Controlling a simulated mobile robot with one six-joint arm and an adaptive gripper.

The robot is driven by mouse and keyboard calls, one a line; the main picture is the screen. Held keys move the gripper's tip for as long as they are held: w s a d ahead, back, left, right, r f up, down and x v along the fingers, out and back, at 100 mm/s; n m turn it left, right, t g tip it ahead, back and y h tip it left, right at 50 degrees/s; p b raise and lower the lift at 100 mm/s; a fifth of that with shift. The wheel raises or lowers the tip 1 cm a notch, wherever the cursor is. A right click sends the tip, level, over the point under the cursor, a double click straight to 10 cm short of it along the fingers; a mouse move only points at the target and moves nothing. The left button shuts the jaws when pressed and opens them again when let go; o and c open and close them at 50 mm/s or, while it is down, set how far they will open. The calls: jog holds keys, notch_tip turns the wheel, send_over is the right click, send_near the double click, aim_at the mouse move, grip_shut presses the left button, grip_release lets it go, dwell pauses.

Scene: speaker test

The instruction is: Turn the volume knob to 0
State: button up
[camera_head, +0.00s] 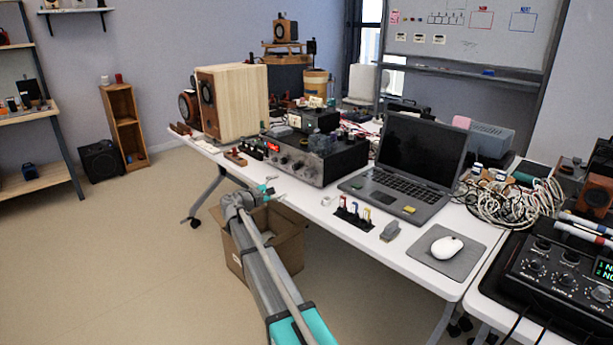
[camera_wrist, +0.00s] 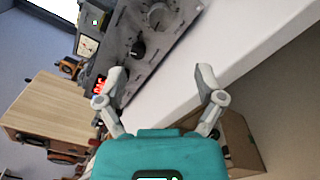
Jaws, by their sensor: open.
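A dark grey amplifier (camera_head: 318,160) with a red lit display and several front knobs stands near the table's left front edge. In the wrist view its front panel (camera_wrist: 122,40) runs across the upper left, with a black knob (camera_wrist: 138,50) and a larger silver knob (camera_wrist: 160,15) cut by the top edge. I cannot read which is the volume knob, or any setting. My gripper (camera_head: 266,189) is in front of the amplifier's left part. In the wrist view my gripper (camera_wrist: 161,76) is open and empty, its fingers apart from the knobs.
A laptop (camera_head: 420,150) stands right of the amplifier, a wooden speaker (camera_head: 232,100) left of it. Small clips and a mouse (camera_head: 447,247) lie toward the front right. A black device with knobs (camera_head: 555,280) is at far right. A cardboard box (camera_head: 285,240) sits below on the floor.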

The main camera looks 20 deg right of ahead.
aim_at(307, 174)
jog(key=x, duration=1.3)
jog(key=shift+d, duration=0.2)
jog(key=c, duration=1.1)
jog(key=shift+a, duration=0.15)
jog(key=shift+c, duration=0.3)
jog(key=shift+n, duration=3.9)
